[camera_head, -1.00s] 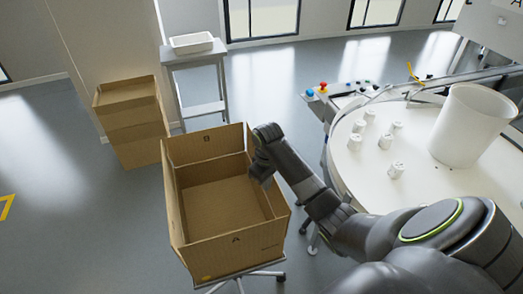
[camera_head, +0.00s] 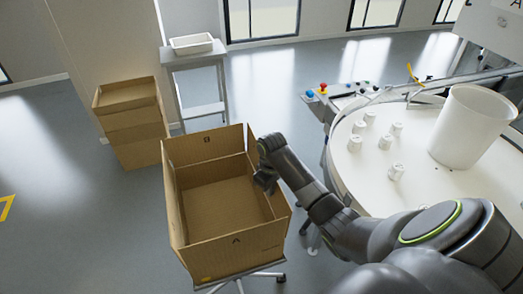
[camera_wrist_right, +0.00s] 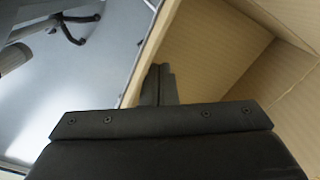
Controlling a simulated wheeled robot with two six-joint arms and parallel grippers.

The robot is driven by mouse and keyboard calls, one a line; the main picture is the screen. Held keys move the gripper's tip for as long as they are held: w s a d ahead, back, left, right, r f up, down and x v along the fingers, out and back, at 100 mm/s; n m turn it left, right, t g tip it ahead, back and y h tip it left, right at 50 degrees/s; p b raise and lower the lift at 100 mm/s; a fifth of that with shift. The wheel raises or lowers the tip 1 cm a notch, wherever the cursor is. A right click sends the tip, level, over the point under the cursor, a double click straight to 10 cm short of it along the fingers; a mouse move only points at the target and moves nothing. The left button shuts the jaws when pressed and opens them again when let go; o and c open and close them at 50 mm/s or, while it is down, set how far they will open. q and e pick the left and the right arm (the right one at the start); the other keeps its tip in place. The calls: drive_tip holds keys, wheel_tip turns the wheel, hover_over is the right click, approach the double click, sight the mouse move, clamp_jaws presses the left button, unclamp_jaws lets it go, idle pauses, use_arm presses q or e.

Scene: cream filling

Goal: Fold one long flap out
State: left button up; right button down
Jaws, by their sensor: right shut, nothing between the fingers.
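An open cardboard box (camera_head: 240,252) stands at the centre of the head view, its inside empty and its flaps standing up around the opening. The back flap (camera_head: 205,146) and the left long flap (camera_head: 172,200) are upright. My right gripper (camera_head: 266,184) is at the box's right long side, fingers pointing down at that edge. In the right wrist view my gripper (camera_wrist_right: 158,85) is shut with nothing visible in it, close beside the cardboard wall (camera_wrist_right: 212,50). I cannot tell whether it touches. The arm partly hides the right long flap. My left gripper is not in view.
The box rests on a wheeled stand (camera_head: 238,280). A round white table (camera_head: 360,185) with a white bucket (camera_head: 470,125) and several small white containers is close on the right. Stacked cardboard boxes (camera_head: 135,120) and a side table (camera_head: 195,58) stand behind. Floor on the left is clear.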

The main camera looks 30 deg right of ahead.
drive_tip(key=shift+s+d, duration=0.15)
drive_tip(key=shift+d, duration=0.55)
drive_tip(key=shift+s+d+p, duration=0.25)
drive_tip(key=shift+d+p, duration=0.05)
drive_tip(key=shift+d, duration=0.7)
drive_tip(key=shift+f, duration=0.1)
drive_tip(key=shift+s+d+f, duration=0.15)
drive_tip(key=shift+d, duration=0.4)
drive_tip(key=shift+s+d+f, duration=0.1)
drive_tip(key=shift+d+f, duration=0.05)
drive_tip(key=shift+d, duration=0.4)
